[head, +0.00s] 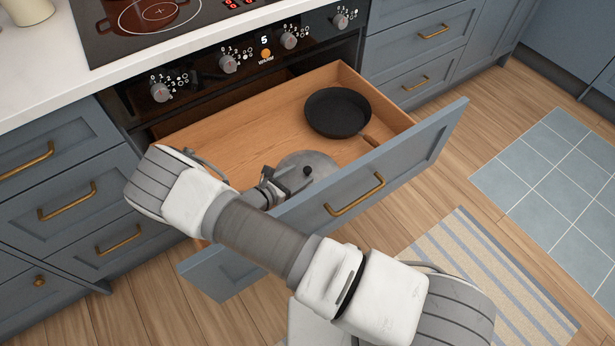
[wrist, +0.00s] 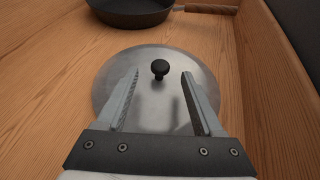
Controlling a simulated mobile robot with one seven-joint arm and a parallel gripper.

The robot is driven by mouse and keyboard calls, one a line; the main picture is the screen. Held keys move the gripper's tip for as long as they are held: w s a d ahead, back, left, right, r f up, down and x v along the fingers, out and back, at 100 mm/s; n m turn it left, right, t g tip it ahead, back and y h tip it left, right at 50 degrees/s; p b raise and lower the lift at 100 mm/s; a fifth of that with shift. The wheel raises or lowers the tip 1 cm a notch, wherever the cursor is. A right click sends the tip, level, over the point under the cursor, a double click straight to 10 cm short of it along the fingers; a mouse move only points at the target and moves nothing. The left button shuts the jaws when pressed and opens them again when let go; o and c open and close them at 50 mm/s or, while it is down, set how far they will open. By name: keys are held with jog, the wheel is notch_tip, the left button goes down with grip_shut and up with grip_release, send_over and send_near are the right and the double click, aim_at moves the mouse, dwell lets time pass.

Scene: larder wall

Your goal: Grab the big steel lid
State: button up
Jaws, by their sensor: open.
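The big steel lid (wrist: 150,68) is a round grey disc with a black knob (wrist: 160,68) at its middle. It lies flat in the open wooden drawer, and in the head view the lid (head: 318,160) is partly hidden by my arm. My gripper (wrist: 160,85) is open, with its two fingers over the lid on either side of the knob's line. The knob shows just beyond or between the fingertips; I cannot tell how high they are above it. In the head view my gripper (head: 285,182) is at the lid's left side.
A black pan (head: 338,112) with a wooden handle lies in the drawer (head: 225,122) behind the lid; the pan also shows in the wrist view (wrist: 130,12). The drawer's front panel (head: 420,150) and side walls stand around them. The drawer's left part is bare.

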aim_at(307, 169)
jog(key=b+x, duration=0.1)
jog(key=x, duration=0.3)
jog(key=shift+s+f, duration=0.1)
jog(key=shift+f, duration=0.1)
jog(key=shift+w+d, duration=0.2)
jog(key=shift+w, duration=0.15)
grip_shut()
